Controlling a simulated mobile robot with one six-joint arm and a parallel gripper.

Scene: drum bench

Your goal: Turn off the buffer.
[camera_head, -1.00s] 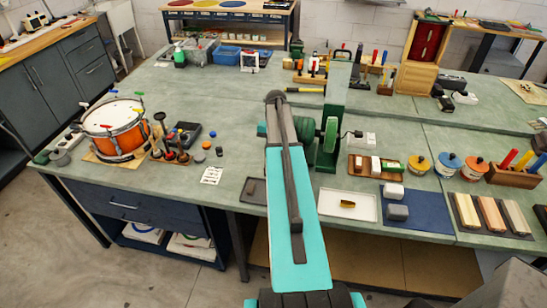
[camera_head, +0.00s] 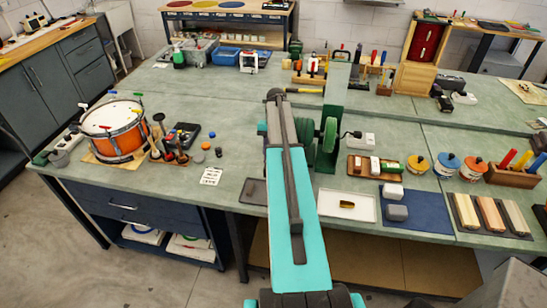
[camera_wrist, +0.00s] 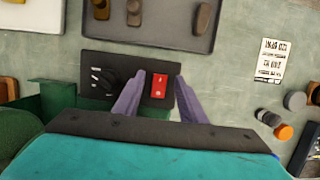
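The green buffer (camera_head: 327,160) stands mid-bench in the head view, partly hidden by my arm, with a round wheel (camera_head: 329,134) on its right side. In the wrist view, its black control plate (camera_wrist: 128,61) carries a black dial (camera_wrist: 106,78) on the left and a red switch (camera_wrist: 159,86) on the right. My gripper (camera_wrist: 158,80) is open and empty. Its two purple-grey fingers reach over the plate, one on each side of the red switch; I cannot tell whether either touches it. The head view hides my gripper behind the arm.
A dark tray (camera_head: 247,197) lies near the bench's front edge, left of my arm. A printed card (camera_head: 211,176) and a drum (camera_head: 114,129) are farther left. A white tray (camera_head: 332,210) and a blue mat (camera_head: 430,222) lie to the right. Bare bench surrounds the card.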

